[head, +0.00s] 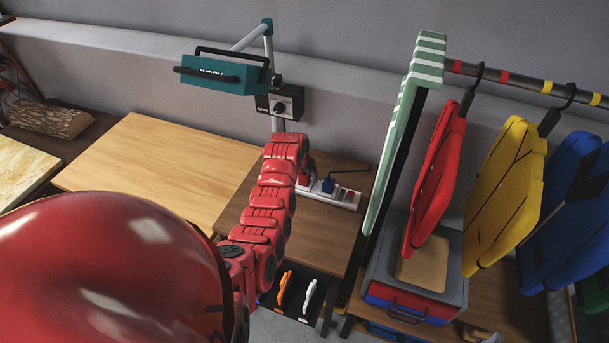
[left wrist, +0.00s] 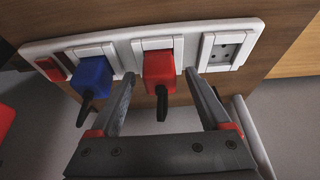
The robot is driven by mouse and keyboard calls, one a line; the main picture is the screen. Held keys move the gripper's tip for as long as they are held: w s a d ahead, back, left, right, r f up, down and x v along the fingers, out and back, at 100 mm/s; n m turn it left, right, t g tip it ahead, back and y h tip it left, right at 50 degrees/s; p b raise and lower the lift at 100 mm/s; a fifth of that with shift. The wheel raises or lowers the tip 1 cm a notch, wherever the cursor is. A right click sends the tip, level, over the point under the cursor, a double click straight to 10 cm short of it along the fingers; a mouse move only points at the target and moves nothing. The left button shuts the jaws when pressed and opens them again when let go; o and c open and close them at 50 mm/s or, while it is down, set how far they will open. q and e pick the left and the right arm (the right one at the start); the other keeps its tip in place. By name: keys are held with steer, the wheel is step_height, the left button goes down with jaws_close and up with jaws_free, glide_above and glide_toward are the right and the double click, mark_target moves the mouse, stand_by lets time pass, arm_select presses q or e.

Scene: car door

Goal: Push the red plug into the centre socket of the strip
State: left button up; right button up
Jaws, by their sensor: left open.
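The white power strip (left wrist: 115,36) lies on the wooden table and also shows in the head view (head: 345,200). The red plug (left wrist: 158,66) stands at its centre socket, with its black cord end toward me. I cannot tell how deep it sits. The blue plug (left wrist: 92,72) is in the socket to its left; it also shows in the head view (head: 327,186). The right socket (left wrist: 225,50) is empty. My left gripper (left wrist: 159,76) is open, with one finger on each side of the red plug. In the head view my arm mostly hides it. My right gripper is not in view.
A red switch (left wrist: 53,68) is at the strip's left end. A teal work lamp (head: 225,74) on a post stands behind the table (head: 325,220). A striped green frame (head: 400,125) and hanging coloured panels (head: 433,180) are to the right. A bare wooden board (head: 150,165) lies left.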

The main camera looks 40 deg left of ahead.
arm_select(q)
steer(key=shift+r, duration=0.4)
steer(key=p+v, duration=0.5)
steer(key=v, duration=1.1)
steer(key=shift+s, duration=0.25)
steer(key=shift+s, duration=0.1)
